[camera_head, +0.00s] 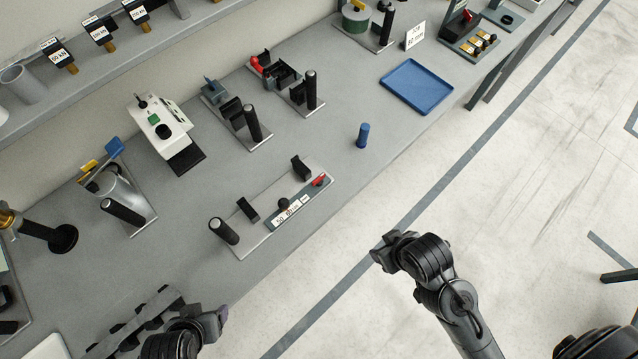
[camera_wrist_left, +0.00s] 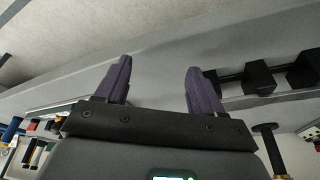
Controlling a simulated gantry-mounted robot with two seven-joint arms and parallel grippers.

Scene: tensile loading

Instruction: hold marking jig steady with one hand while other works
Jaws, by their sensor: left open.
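What looks like the marking jig (camera_head: 297,205) is a flat plate near the table's front edge in the head view, with black blocks, an upright black handle (camera_head: 224,231), a scale label and a small red part. My left gripper (camera_head: 215,318) is at the lower left, apart from the jig and close to a dark stepped rack (camera_head: 140,325). In the left wrist view its two fingers (camera_wrist_left: 159,68) are spread with nothing between them. My right gripper (camera_head: 384,252) is over the floor, right of the table edge and apart from the jig; its fingers are not clear.
Several handled fixtures, including one with a black handle (camera_head: 253,123), and a white device (camera_head: 160,128) line the back. Table around the blue cylinder is clear.

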